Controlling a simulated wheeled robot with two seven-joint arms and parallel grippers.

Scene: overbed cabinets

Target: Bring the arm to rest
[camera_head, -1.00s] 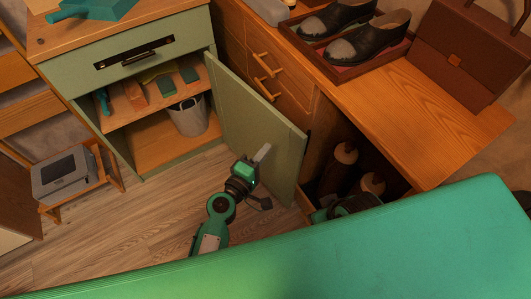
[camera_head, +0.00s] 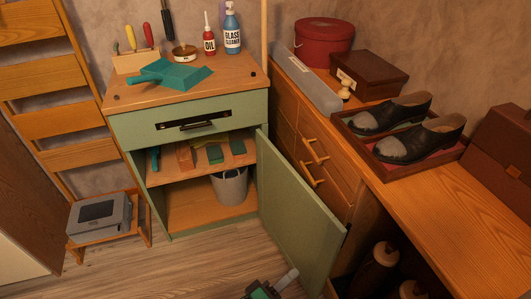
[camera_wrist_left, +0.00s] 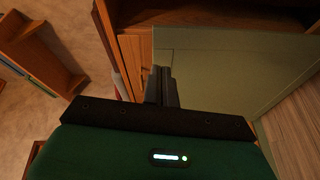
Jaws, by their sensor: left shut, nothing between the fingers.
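My left gripper (camera_head: 286,279) shows at the bottom edge of the head view, low in front of the open green cabinet door (camera_head: 296,215). Most of my left arm is out of the picture below. In the left wrist view, the two dark fingers (camera_wrist_left: 162,84) are together with nothing between them. The green door panel (camera_wrist_left: 215,75) lies beyond them there. I cannot tell the exact gap between the fingers and the door. My right gripper is not in view.
The green cabinet (camera_head: 188,120) stands open, with a bucket (camera_head: 230,186) and several small items inside. A wooden counter (camera_head: 440,205) with shoes (camera_head: 425,140) runs along the right. Wood floor (camera_head: 170,272) is clear at the lower left.

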